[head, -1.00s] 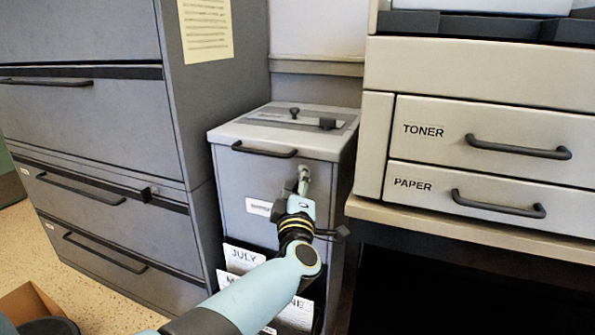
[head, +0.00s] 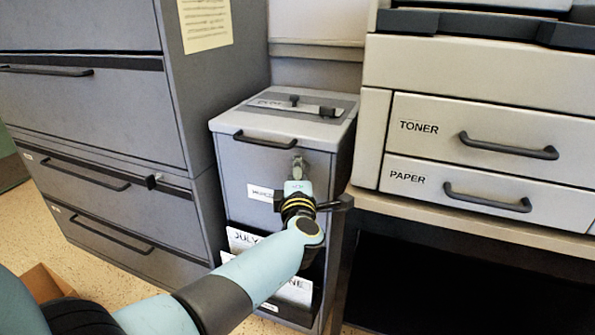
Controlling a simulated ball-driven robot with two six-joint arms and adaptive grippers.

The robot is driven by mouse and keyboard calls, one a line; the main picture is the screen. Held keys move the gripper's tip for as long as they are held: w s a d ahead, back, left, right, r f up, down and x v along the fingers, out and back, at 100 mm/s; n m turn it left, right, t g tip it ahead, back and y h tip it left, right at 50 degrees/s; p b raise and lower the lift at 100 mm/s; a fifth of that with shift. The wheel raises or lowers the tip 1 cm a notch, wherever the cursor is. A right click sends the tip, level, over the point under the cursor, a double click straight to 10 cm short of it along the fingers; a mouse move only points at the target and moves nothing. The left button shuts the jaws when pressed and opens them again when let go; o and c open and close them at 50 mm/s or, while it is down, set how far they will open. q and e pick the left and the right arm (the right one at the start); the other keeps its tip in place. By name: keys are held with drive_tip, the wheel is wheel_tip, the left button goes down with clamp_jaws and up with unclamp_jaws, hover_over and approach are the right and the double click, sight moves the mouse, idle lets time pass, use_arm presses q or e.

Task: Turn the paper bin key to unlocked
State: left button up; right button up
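The grey paper bin (head: 235,170) stands between the filing cabinet and the printer stand. Its lid has a dark strip with small knobs, and a dark handle (head: 265,140) crosses the upper front. A white label (head: 260,193) is on its front, too small to read surely. My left arm comes in from the lower left. Its gripper (head: 297,165) is at the upper right of the bin's front, right of the label. The key and its lock are not distinguishable there, as the gripper covers that spot. I cannot tell whether the fingers are closed on the key. My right gripper is out of view.
A grey filing cabinet (head: 110,120) stands close on the left. On the right, drawers marked TONER (head: 420,128) and PAPER (head: 407,177) sit on a stand (head: 450,230). Papers, one marked JULY (head: 240,238), fill pockets low on the bin. A cardboard box (head: 42,283) is on the floor.

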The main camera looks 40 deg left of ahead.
use_arm(q)
drive_tip(key=shift+f, duration=0.1)
drive_tip(key=o, duration=1.2)
drive_tip(key=v, duration=0.7)
drive_tip(key=shift+s+d, duration=0.15)
drive_tip(key=shift+s, duration=0.1)
